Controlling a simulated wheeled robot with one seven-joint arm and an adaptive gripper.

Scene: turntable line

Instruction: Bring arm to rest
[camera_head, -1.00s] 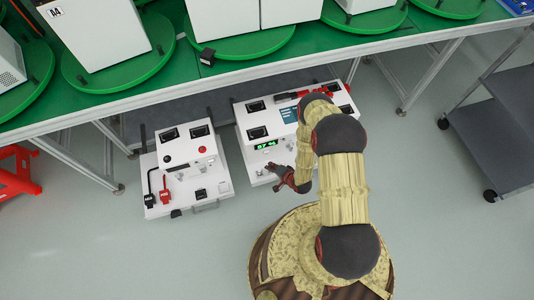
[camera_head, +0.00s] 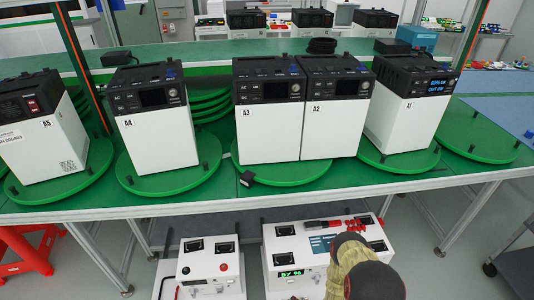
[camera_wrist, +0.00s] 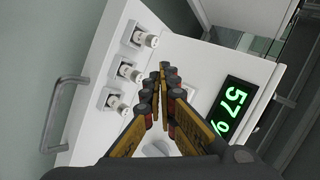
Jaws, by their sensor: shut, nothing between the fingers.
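My arm (camera_head: 352,262) shows at the bottom of the head view, bent in front of a white test unit (camera_head: 285,262) with a green "57 %" display. In the head view my gripper is hidden. In the wrist view my gripper (camera_wrist: 166,84) is shut and empty, its fingertips together in front of the unit's white face (camera_wrist: 190,58). The green display (camera_wrist: 235,108) is to the right of the fingers, and several round sockets (camera_wrist: 127,72) are to the left. I cannot tell whether the fingertips touch the face.
A second white unit (camera_head: 210,268) stands to the left. Above, a green table (camera_head: 225,205) carries several white boxes on green turntables (camera_head: 168,181). A red stand (camera_head: 28,252) is at the left and a dark cart (camera_head: 515,268) at the right. A metal handle (camera_wrist: 62,115) sticks out at the left.

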